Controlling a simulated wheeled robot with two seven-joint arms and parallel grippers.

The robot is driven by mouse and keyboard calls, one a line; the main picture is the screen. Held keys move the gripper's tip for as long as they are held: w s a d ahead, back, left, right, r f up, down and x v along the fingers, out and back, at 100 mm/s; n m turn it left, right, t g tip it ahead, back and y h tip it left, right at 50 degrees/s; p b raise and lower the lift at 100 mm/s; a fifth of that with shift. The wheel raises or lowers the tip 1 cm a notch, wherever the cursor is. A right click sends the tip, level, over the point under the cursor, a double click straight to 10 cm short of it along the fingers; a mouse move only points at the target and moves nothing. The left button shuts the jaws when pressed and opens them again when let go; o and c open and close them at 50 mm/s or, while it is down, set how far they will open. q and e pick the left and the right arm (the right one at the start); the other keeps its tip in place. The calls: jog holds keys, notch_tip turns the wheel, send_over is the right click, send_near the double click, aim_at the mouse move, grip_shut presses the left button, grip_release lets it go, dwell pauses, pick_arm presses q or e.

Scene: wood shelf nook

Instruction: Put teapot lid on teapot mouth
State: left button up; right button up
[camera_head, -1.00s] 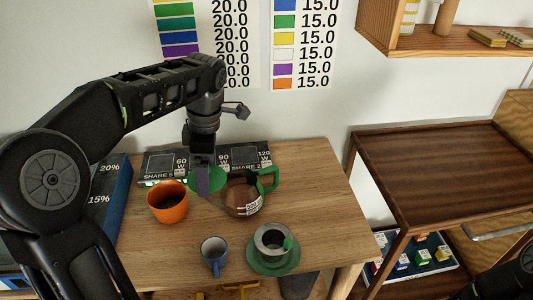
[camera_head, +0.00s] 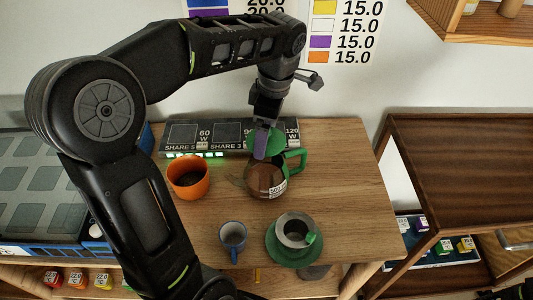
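The brown teapot (camera_head: 267,180) stands on the wooden table, with a green handle (camera_head: 297,160) on its right and a white label on its front. The green teapot lid (camera_head: 275,138) is at my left gripper (camera_head: 261,145), whose purple-grey fingers appear closed on it. The lid is above and slightly behind the teapot's body in the picture, close to its top. The fingers and lid hide the teapot mouth, so I cannot tell whether they touch.
An orange pot (camera_head: 188,178) stands left of the teapot. A blue-grey mug (camera_head: 233,237) and a grey cup (camera_head: 293,230) on a green saucer (camera_head: 276,254) are in front. A dark display strip (camera_head: 182,133) lies behind. The table's right side (camera_head: 345,180) is clear.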

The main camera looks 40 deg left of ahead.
pick_arm(q)
jog(key=shift+f, duration=1.1)
notch_tip(320, 180, down, 4)
jog(key=shift+r, duration=0.15)
jog(key=shift+f+b, duration=0.45)
jog(key=shift+f, duration=0.15)
jog(key=o, duration=1.2)
jog(key=shift+c, duration=0.2)
